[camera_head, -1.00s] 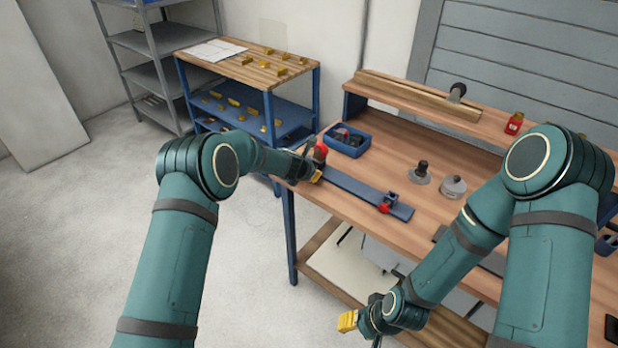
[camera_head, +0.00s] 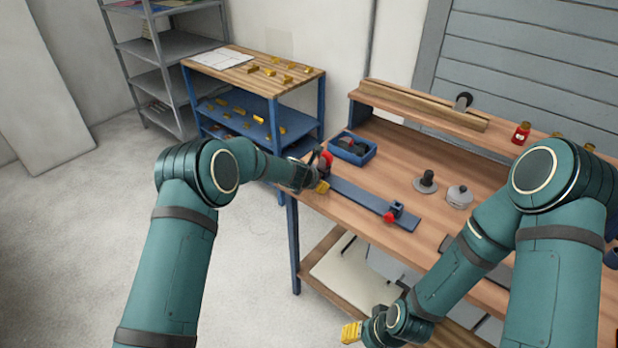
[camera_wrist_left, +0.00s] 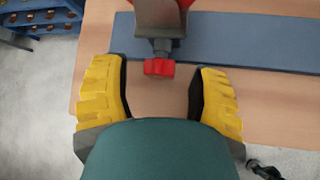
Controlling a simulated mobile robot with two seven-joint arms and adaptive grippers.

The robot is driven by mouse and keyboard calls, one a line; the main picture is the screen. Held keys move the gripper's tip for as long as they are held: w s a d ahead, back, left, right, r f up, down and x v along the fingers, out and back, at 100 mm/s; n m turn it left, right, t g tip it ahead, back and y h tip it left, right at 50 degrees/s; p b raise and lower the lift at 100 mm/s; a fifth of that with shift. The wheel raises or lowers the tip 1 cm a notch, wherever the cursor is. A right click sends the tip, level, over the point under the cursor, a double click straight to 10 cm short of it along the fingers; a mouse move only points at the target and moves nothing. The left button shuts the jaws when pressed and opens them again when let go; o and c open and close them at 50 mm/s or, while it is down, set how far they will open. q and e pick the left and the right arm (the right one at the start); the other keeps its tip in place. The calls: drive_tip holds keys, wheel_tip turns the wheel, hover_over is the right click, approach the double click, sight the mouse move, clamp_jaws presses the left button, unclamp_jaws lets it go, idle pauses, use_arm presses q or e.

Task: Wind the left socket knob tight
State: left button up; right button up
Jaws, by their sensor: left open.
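The left socket knob (camera_wrist_left: 159,67) is red and ribbed, on a short stem below a grey socket block (camera_wrist_left: 158,18) at the blue bar (camera_wrist_left: 250,42). My left gripper (camera_head: 318,183) is at the bar's left end. In the left wrist view its yellow-padded fingers are open, one on each side of the knob, with gaps on both sides. In the head view the gripper hides this knob; a red part (camera_head: 326,158) shows above it. The right socket knob (camera_head: 389,217), also red, is at the bar's other end. My right gripper (camera_head: 351,332) is low by the bench front; its jaw opening is unclear.
A blue bin (camera_head: 350,149) stands behind the bar. Two grey round pieces (camera_head: 426,182) (camera_head: 459,196) lie to its right on the wooden bench (camera_head: 365,187). A blue cart (camera_head: 290,85) with yellow parts is at the back left. Floor at left is clear.

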use_arm(q)
drive_tip(key=v, duration=1.1)
drive_tip(key=shift+s+r, duration=0.2)
drive_tip(key=shift+a, duration=0.1)
